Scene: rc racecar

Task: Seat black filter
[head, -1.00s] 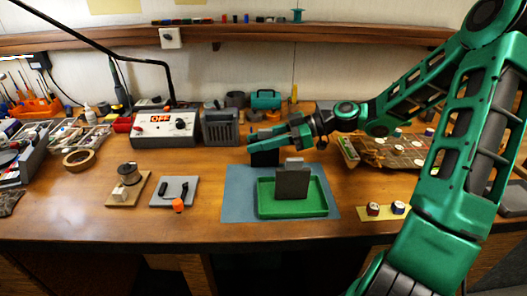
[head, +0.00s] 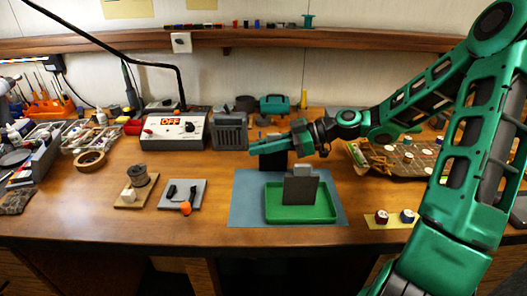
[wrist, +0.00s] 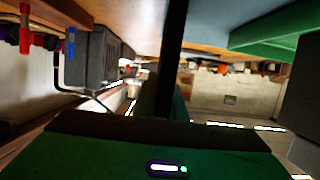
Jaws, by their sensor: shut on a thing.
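My gripper (head: 258,148), green and pointing left, is shut on the black filter (head: 273,161), a dark flat piece upright at the jaws, behind the green tray. The fingers cover part of the filter. I cannot tell whether its lower edge touches the table. In the wrist view a narrow black strip (wrist: 170,50), seemingly the filter edge-on, runs down from the top toward the green gripper body (wrist: 150,155). A dark grey upright block (head: 300,190) with a lighter top stands in the green tray (head: 300,215), apart from my gripper.
The tray sits on a blue-grey mat (head: 245,205). A grey vented box (head: 230,130) stands just left of my gripper and a control unit showing OFF (head: 173,131) further left. A game-like board (head: 405,155) lies right. Bare wood shows left of the mat.

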